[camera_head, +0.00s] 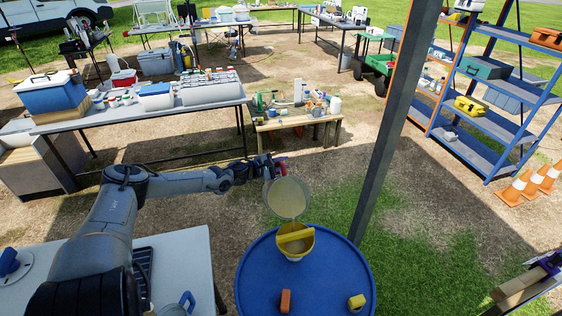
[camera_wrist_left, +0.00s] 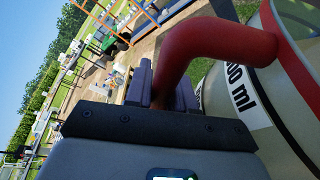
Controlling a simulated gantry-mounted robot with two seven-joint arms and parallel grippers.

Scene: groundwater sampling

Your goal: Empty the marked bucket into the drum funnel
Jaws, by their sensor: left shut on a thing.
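The marked bucket (camera_head: 288,198), pale and round, is in the air just above and behind the yellow funnel (camera_head: 297,243). It looks tilted, with its pale round face toward the camera; I cannot tell what is inside. The funnel sits on top of the blue drum (camera_head: 258,282). My left gripper (camera_head: 273,168) is shut on the bucket's handle. In the left wrist view the curved red handle (camera_wrist_left: 205,42) passes between the fingers of the gripper (camera_wrist_left: 165,85), and the bucket (camera_wrist_left: 255,62) shows a black "ml" marking on white. My right gripper is not in view.
An orange block (camera_head: 285,301) and a small yellow item (camera_head: 356,302) lie on the drum lid. A grey post (camera_head: 392,125) stands behind and right of the drum. A white table (camera_head: 185,262) is at left, a low wooden bench (camera_head: 299,121) behind.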

